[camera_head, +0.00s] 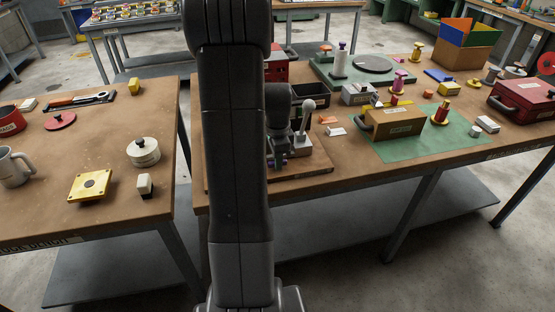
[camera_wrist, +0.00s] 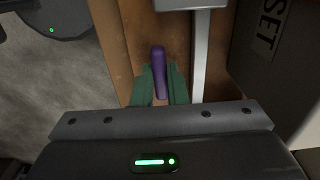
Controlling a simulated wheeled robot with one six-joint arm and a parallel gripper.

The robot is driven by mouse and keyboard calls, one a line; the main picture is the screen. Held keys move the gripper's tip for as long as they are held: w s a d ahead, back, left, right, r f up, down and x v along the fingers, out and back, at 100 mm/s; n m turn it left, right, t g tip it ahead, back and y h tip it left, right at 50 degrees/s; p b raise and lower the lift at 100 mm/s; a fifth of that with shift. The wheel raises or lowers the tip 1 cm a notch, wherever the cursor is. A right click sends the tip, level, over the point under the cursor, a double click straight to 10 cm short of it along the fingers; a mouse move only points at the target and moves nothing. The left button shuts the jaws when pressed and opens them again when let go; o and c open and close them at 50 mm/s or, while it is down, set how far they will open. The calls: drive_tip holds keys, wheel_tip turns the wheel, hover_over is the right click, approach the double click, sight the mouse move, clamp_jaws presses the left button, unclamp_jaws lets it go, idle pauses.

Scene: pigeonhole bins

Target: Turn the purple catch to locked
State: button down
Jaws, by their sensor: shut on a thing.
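The purple catch (camera_wrist: 158,62) shows in the wrist view as a narrow rounded bar, its long side running up and down the picture. My gripper (camera_wrist: 161,86) has its two green fingers on either side of the catch, shut on it. The catch's far end sticks out beyond the fingertips. In the head view my arm hides most of this spot; only a small purple bit (camera_head: 279,162) shows beside my gripper, above the wooden board (camera_head: 315,172). Whatever locked or open marks go with the catch are not visible.
A grey metal bar (camera_wrist: 201,50) stands close to the right of my fingers, with a dark panel lettered "SET" (camera_wrist: 262,35) beyond it. A grey ball-topped lever (camera_head: 308,108) rises close by. A tan box (camera_head: 397,122) sits on a green mat to the right.

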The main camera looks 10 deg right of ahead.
drive_tip(key=c, duration=1.4)
unclamp_jaws()
drive_tip(key=shift+c, duration=0.2)
drive_tip(key=shift+r, duration=0.1)
wheel_tip(320, 180, up, 14)
drive_tip(key=shift+f, duration=0.3)
wheel_tip(320, 180, down, 14)
drive_tip(key=shift+r, duration=0.15)
